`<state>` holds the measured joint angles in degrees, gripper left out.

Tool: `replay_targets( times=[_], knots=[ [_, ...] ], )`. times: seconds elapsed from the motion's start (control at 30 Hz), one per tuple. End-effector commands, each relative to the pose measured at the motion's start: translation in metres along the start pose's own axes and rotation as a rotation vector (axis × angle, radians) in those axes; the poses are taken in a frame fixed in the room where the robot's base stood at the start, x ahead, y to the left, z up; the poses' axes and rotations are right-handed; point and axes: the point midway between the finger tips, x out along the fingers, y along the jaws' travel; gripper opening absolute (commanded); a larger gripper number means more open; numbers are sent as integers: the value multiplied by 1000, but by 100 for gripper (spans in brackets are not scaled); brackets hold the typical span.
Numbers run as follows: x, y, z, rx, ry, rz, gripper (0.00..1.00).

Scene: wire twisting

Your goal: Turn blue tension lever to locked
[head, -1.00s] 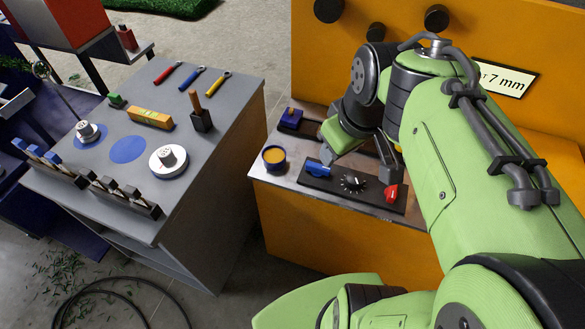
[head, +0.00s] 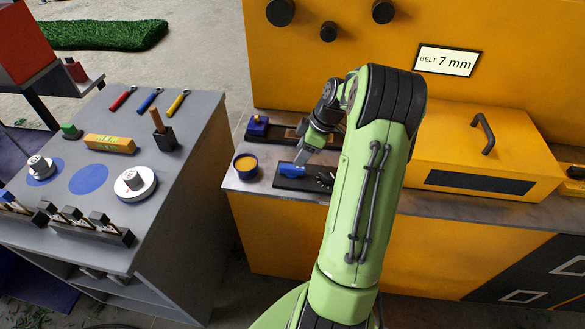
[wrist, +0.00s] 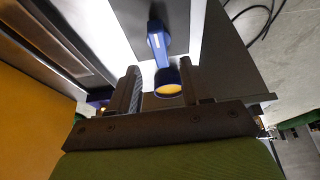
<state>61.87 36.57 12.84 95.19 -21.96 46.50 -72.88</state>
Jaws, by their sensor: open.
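The blue tension lever (head: 292,169) lies on the black panel (head: 285,183) at the left end of the orange cabinet's ledge. It also shows in the wrist view (wrist: 157,40), blue with a pale stripe, beyond the fingertips. My gripper (head: 301,156) is just above and right of the lever in the head view, pointing down. In the wrist view my gripper (wrist: 161,82) is open, with a finger on each side of a round blue part with a yellow face. Whether it touches the lever I cannot tell. My arm hides the panel's right part.
A blue cup (head: 246,166) with yellow-orange contents stands left of the panel. A small blue block (head: 257,126) is behind it. An orange box with a handle (head: 484,152) is to the right. A grey table (head: 190,130) with tools and dials stands left, across a gap.

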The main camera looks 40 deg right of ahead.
Motion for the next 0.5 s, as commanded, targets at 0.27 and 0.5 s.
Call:
replay_targets(
  times=[0.27, 0.5],
  knots=[
    [56, 0, 0, 0, 0, -1, 48],
    [62, 0, 0, 1, -1, 2, 48]
  ],
)
